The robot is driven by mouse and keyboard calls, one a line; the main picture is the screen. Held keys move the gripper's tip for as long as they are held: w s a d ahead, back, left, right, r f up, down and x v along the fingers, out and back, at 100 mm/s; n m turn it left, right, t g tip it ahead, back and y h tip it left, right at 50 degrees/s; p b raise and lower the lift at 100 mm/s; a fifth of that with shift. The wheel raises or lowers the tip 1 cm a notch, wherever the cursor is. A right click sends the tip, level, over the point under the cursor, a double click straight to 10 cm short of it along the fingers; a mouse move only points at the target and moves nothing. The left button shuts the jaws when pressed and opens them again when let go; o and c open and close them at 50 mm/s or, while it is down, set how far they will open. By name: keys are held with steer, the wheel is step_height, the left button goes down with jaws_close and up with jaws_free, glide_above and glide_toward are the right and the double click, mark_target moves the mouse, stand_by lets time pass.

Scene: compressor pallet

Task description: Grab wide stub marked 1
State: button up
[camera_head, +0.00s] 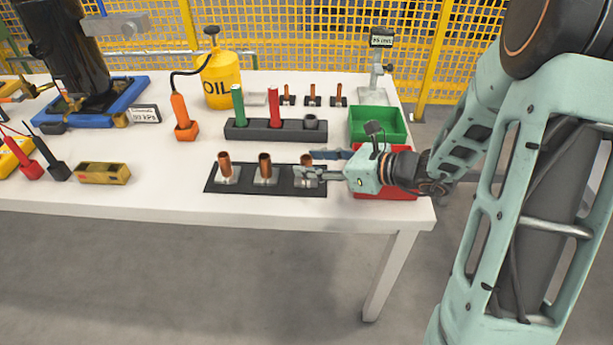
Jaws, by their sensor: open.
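Three wide copper stubs stand upright in pale holders on a black mat (215,187) near the table's front edge: a left one (224,162), a middle one (265,165) and a right one (306,159). No number can be read on any of them. My gripper (306,165) is open and points left at the right stub. Its fingers overlap that stub's lower part and holder in the picture. I cannot tell whether the stub is between the fingers or whether they touch it.
A red bin (384,191) lies under my gripper's wrist, with a green bin (378,125) behind. A dark rack (262,132) with green and red cylinders stands behind the mat. Several smaller items and an oil can (221,80) stand farther back.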

steer(key=shift+x, duration=0.95)
steer(key=shift+c, duration=0.5)
jaws_close()
steer(key=shift+r, duration=0.1)
